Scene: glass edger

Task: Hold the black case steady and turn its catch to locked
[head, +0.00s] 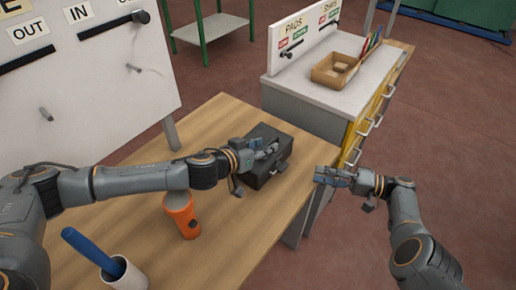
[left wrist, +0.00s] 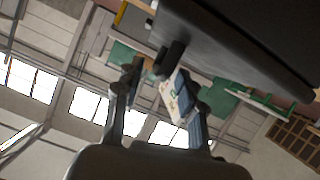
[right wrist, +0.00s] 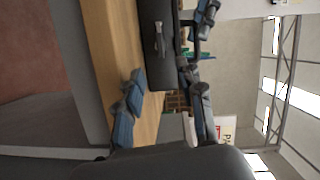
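The black case (head: 262,180) lies on the wooden table near its right edge. My left gripper (head: 262,152) is over the case's top; in the left wrist view the case (left wrist: 245,40) fills the upper right, and the left gripper's fingers (left wrist: 158,78) are apart, with a dark protruding part of the case (left wrist: 169,58) near their tips. The catch (right wrist: 159,40) shows as a small grey lever on the case's face in the right wrist view. My right gripper (head: 325,177) is right of the case, apart from it, with its fingers (right wrist: 168,88) spread and empty.
An orange cup-like container (head: 181,215) stands on the table (head: 222,260) left of the case, near my left arm. A white cup with a blue handle (head: 125,278) is at the front left. A drawer cabinet (head: 335,97) with a cardboard tray stands behind.

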